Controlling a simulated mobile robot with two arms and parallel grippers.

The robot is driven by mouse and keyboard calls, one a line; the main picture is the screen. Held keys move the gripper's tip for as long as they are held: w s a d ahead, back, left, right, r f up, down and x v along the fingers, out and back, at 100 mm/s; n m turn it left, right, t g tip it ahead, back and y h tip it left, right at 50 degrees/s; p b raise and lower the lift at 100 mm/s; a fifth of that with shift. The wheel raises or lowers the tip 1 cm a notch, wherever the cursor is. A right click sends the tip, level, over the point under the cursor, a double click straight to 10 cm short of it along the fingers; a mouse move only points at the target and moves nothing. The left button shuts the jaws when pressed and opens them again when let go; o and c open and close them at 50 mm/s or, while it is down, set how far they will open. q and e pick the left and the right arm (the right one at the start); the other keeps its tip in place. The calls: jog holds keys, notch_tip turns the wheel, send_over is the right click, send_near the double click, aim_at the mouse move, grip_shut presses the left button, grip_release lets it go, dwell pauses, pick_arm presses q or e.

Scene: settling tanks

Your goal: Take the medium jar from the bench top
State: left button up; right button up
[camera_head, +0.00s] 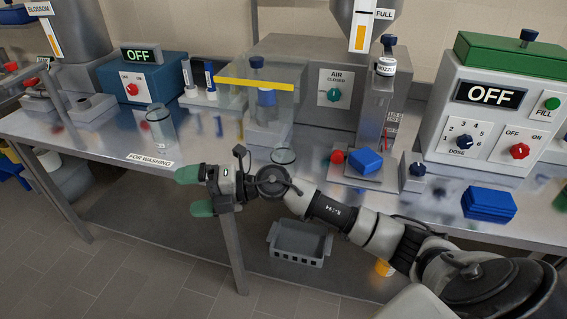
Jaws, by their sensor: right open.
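The steel bench top (225,152) runs across the view. A clear glass jar (160,128) stands upright on it at the left, behind the "FOR WASHING" label (150,160). A second clear glass vessel (284,156) shows its rim nearer the middle; my right arm hides its lower part. I cannot tell for sure which is the medium jar. My right gripper (194,191) has green fingertips, spread apart and empty. It points left in front of the bench's front edge, apart from both glass vessels. My left gripper is not in view.
Behind stand a blue box (145,82) reading "OFF", a clear-guarded station (257,95) and a grey "AIR" panel (336,90). A white dosing machine (470,115) is at the right, near blue blocks (488,204). A grey crate (298,243) sits below the bench.

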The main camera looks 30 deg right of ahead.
jog(key=d+n+g+h, duration=0.2)
jog(key=d+n+h, duration=0.1)
jog(key=n, duration=0.1)
jog(key=m+g+h, duration=0.1)
jog(key=m+h, duration=0.1)
jog(key=h, duration=1.1)
send_near(284, 149)
jog(key=a, duration=0.1)
jog(key=shift+h, duration=0.3)
jog(key=x, duration=0.6)
jog(key=shift+w+r+p, duration=0.1)
jog(key=shift+p, duration=0.25)
jog(key=x, duration=0.1)
jog(key=p+x, duration=0.1)
jog(key=x, duration=0.2)
jog(key=shift+d+f, duration=0.3)
jog(key=shift+f, duration=0.05)
jog(key=shift+w+f, duration=0.25)
jog(key=shift+f, duration=0.15)
